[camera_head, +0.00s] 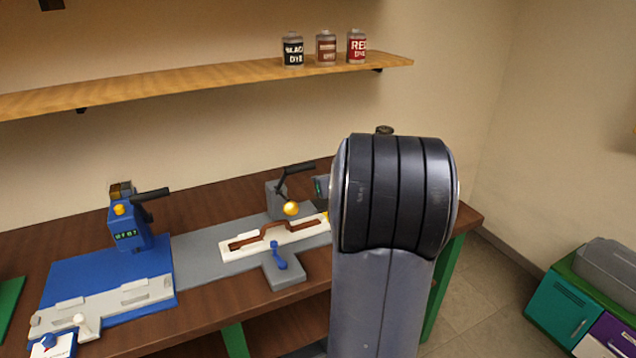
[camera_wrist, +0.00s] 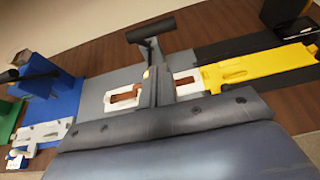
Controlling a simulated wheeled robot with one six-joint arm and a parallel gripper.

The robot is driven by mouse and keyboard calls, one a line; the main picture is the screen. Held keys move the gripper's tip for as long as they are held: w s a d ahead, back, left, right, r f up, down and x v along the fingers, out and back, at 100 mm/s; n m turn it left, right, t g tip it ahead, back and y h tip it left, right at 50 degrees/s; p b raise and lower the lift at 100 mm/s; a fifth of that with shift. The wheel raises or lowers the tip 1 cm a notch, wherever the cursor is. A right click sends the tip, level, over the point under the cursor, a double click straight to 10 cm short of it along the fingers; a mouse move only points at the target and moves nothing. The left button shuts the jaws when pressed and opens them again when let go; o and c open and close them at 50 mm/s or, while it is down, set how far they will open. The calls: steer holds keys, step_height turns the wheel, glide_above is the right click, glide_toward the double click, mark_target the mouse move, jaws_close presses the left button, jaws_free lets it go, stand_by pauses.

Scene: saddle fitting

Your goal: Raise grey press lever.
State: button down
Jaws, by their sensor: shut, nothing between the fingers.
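The grey press (camera_head: 274,201) stands at the back edge of the grey station in the head view. Its black lever (camera_head: 299,168) slopes a little upward to the right. A gold ball (camera_head: 291,208) shows at the press front. In the wrist view the lever's black handle (camera_wrist: 150,28) lies just beyond my gripper (camera_wrist: 157,84). The fingers are together and empty, in front of the press, and cover part of it. I cannot tell whether they touch the lever. In the head view my arm hides the gripper.
A white fixture with a brown strip (camera_head: 275,240) and a grey block with a blue clamp (camera_head: 284,272) lie before the press. A blue press (camera_head: 128,222) stands left. A yellow station (camera_wrist: 262,69) lies right. A shelf (camera_head: 200,84) with dye bottles hangs above.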

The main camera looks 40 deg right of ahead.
steer(key=shift+s+a+r, duration=0.1)
steer(key=shift+s+r, duration=0.4)
steer(key=shift+s, duration=0.1)
steer(key=p+x, duration=0.1)
steer(key=x, duration=1)
steer(key=shift+w+f, duration=0.1)
steer(key=shift+f, duration=0.05)
steer(key=shift+a, duration=0.1)
